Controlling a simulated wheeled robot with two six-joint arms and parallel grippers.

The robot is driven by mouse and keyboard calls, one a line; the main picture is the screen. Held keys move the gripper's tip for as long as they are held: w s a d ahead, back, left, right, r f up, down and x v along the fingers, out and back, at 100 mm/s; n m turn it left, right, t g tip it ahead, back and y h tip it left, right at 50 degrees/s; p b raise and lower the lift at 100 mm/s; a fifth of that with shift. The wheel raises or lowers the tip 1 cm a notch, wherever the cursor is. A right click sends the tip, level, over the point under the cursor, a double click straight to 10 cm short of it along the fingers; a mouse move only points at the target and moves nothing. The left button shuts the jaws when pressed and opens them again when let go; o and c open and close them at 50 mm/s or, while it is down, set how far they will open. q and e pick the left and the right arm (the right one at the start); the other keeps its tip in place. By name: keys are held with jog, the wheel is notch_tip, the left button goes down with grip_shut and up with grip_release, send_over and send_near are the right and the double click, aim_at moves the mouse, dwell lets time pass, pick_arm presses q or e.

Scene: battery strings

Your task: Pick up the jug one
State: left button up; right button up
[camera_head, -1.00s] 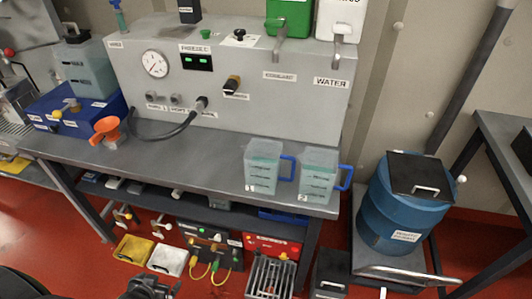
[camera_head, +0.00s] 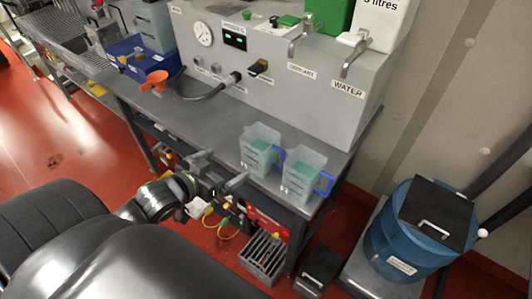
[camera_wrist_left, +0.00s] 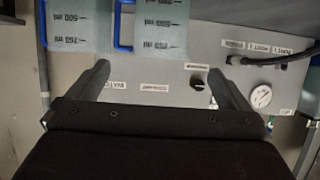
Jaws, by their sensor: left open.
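Two clear measuring jugs with blue handles stand upright side by side near the bench's front edge. The left jug (camera_head: 257,151) and the right jug (camera_head: 301,178) hold pale green liquid or tint. Their small front number tags are too small to read surely. My left gripper (camera_head: 222,173) is open and empty, in front and left of the left jug, apart from it. In the left wrist view, which is upside down, the left jug (camera_wrist_left: 162,28) and right jug (camera_wrist_left: 80,25) show beyond the open fingers (camera_wrist_left: 157,82). My right gripper is not in view.
The grey bench (camera_head: 210,125) carries a machine panel (camera_head: 235,65) with taps behind the jugs. An orange funnel (camera_head: 154,80) and a black hose (camera_head: 205,92) lie to the left. A blue drum (camera_head: 415,230) stands at right. The bench left of the jugs is clear.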

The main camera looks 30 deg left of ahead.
aim_at(251, 150)
pick_arm(q)
jog(key=p+x, duration=0.1)
jog(key=x, duration=0.8)
jog(key=shift+w, duration=0.2)
jog(key=shift+w+f, duration=0.3)
jog(key=shift+w, duration=0.1)
jog(key=shift+w+d+p, duration=0.1)
jog(key=shift+w+p, duration=0.3)
jog(key=shift+w, duration=0.1)
jog(key=p+x, duration=0.1)
jog(key=x, duration=0.2)
jog(key=shift+w, duration=0.1)
jog(key=shift+w+f, duration=0.25)
jog(key=shift+w, duration=0.3)
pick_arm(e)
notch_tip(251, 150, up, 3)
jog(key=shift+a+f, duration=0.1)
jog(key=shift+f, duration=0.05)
